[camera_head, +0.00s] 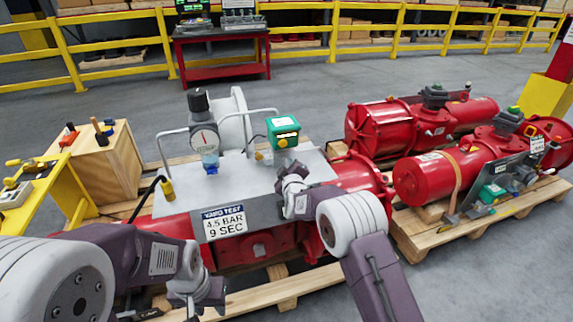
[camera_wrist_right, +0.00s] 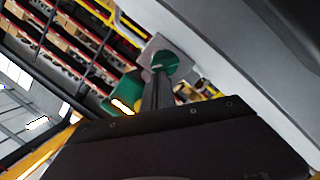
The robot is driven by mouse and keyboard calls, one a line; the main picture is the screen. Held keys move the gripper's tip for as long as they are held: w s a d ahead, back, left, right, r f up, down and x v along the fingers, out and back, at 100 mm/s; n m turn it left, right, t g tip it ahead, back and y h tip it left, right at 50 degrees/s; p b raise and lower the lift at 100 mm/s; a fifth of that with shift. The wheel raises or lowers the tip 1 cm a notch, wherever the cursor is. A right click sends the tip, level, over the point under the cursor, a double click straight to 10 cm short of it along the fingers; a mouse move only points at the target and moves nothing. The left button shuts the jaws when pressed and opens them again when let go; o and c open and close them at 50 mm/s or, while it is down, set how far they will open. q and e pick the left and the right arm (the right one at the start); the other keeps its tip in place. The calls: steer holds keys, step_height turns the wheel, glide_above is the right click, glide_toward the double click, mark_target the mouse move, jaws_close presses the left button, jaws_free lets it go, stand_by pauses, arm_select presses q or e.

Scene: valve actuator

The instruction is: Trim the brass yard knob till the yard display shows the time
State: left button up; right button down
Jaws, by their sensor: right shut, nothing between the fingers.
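A green box with a lit yellow display (camera_head: 286,136) stands on the grey panel; its figures are too small to read. It also shows, blurred, in the right wrist view (camera_wrist_right: 122,104). A small brass-coloured knob (camera_head: 261,156) sits at the box's lower left. My right gripper (camera_head: 288,172) is just below the box, shut and empty. In the right wrist view its dark fingers (camera_wrist_right: 158,88) point at a green round piece (camera_wrist_right: 166,63) with a pale mark; I cannot tell whether they touch. My left gripper (camera_head: 197,298) hangs low before the panel, its jaws unclear.
A sign (camera_head: 223,222) on the panel's front reads "YARD TEST 4.5 BAR 9 SEC". A gauge (camera_head: 204,138) with a black-topped regulator stands left of the box. Red actuators (camera_head: 440,178) on pallets lie to the right. A wooden crate (camera_head: 98,165) stands at left.

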steer(key=shift+d+r+m, duration=0.1)
steer(key=shift+d+m, duration=0.2)
steer(key=shift+m, duration=0.6)
steer(key=m, duration=0.1)
steer(key=d+m+g+y+b, duration=0.1)
steer(key=shift+w+m, duration=0.2)
steer(key=shift+m, duration=0.2)
steer(key=shift+d+m+y, duration=0.15)
steer(key=shift+m+y, duration=0.35)
steer(key=shift+m, duration=0.2)
arm_select(q)
steer(key=shift+w+d+f, duration=0.1)
steer(key=shift+d+f, duration=0.25)
steer(key=shift+f, duration=0.3)
arm_select(e)
steer(key=shift+w+d, duration=0.1)
arm_select(q)
steer(key=shift+w+d, duration=0.1)
steer(key=shift+d, duration=0.15)
arm_select(e)
steer(key=shift+w+d, duration=0.1)
steer(key=shift+d, duration=0.15)
